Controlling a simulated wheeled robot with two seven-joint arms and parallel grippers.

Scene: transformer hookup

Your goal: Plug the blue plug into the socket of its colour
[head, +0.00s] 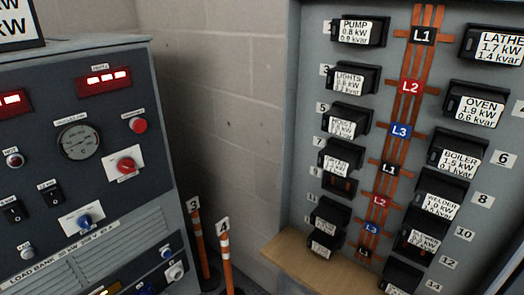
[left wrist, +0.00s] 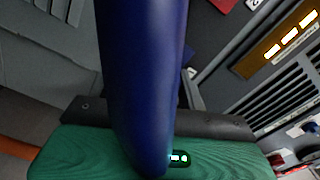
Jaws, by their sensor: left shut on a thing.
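The blue plug (left wrist: 145,70) fills the middle of the left wrist view as a thick, smooth dark-blue body. It runs from the top edge down to a rounded lower end. In the head view a dark-blue part (head: 146,289) is cut off at the bottom of the load bank. Neither gripper shows in the head view.
The load bank (head: 150,120) with knobs and red displays stands left. A breaker panel (head: 300,60) stands right, above a wooden ledge (head: 305,255). Numbered orange posts (head: 197,232) stand between. In the left wrist view, a green grained surface (left wrist: 85,155) and dark bar (left wrist: 215,124) lie behind the plug.

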